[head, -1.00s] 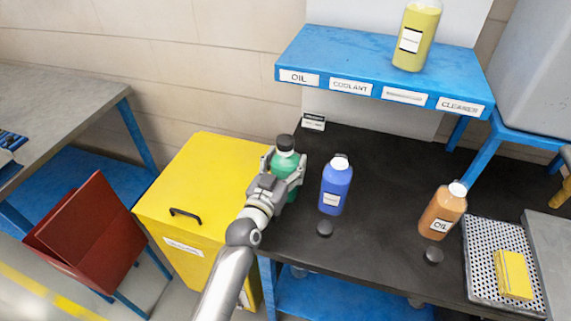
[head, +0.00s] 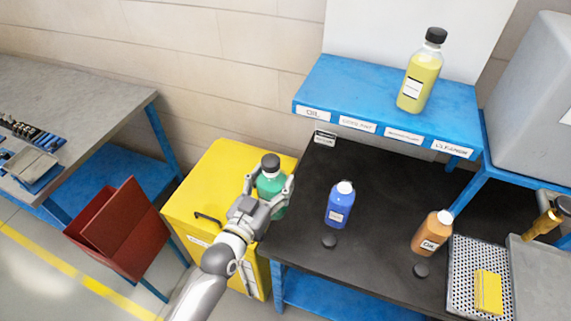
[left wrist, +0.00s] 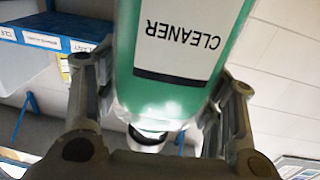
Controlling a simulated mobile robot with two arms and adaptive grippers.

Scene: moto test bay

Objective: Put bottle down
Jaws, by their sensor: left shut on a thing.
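My left gripper (head: 268,194) is shut on a green bottle (head: 270,183) with a black cap. In the head view they are at the left end of the black bench, by the yellow cabinet. I cannot tell whether the bottle touches a surface. In the left wrist view the green bottle (left wrist: 185,55) fills the middle between the fingers, and its label reads CLEANER upside down. The blue shelf (head: 385,90) has several labels along its front, with OIL at the left and CLEANER at the right. My right gripper is not in view.
A yellow bottle (head: 420,72) stands on the shelf. A blue bottle (head: 340,206) and an orange bottle labelled OIL (head: 431,234) stand on the black bench (head: 370,265), with black caps lying near them. A perforated tray (head: 462,275) holds a yellow block. The yellow cabinet (head: 205,180) stands at left.

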